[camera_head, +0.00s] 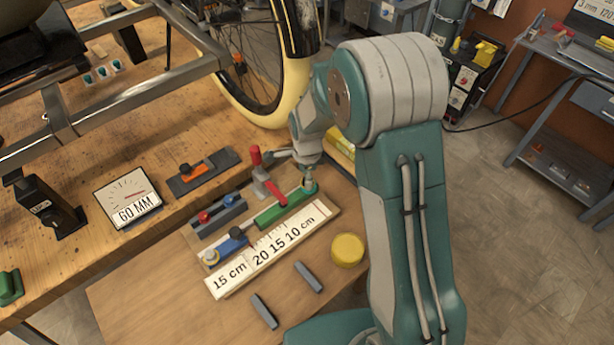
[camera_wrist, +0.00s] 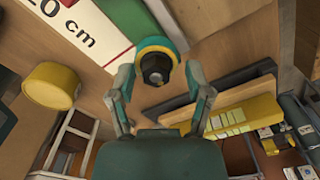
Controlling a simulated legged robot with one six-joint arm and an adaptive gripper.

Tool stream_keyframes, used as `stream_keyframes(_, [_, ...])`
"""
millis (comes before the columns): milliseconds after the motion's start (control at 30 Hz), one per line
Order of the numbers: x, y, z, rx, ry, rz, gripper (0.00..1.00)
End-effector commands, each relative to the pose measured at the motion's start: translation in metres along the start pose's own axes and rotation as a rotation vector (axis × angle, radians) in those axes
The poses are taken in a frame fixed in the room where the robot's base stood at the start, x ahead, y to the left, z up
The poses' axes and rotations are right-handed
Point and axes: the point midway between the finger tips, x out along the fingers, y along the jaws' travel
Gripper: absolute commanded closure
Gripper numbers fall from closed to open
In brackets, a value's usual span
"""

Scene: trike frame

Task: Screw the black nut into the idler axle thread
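A dark, round nut-like piece (camera_wrist: 155,68) sits in the middle of a yellow ring on a teal round base in the wrist view. It looks like the black nut, but I cannot be sure. My gripper (camera_wrist: 161,82) has its two teal fingers spread to either side of this piece, with gaps visible on both sides. I cannot make out the idler axle thread in either view.
A ruler board (camera_head: 270,248) and a yellow disc (camera_head: 347,250) lie on the wooden bench in front. A red clamp-like tool (camera_head: 266,180) stands close left of my gripper. The trike frame (camera_head: 140,92) and wheel (camera_head: 283,70) are behind. Two grey bars (camera_head: 308,276) lie in front.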

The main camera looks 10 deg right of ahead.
Motion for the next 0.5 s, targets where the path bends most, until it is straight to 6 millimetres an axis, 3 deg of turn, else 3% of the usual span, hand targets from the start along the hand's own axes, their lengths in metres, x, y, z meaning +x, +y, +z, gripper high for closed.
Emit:
stream_keyframes(333, [-0.001,0.002,0.0,-0.001,0.001,0.004,0.26])
stream_keyframes(500, [-0.019,0.001,0.0,-0.002,0.0,0.001,0.26])
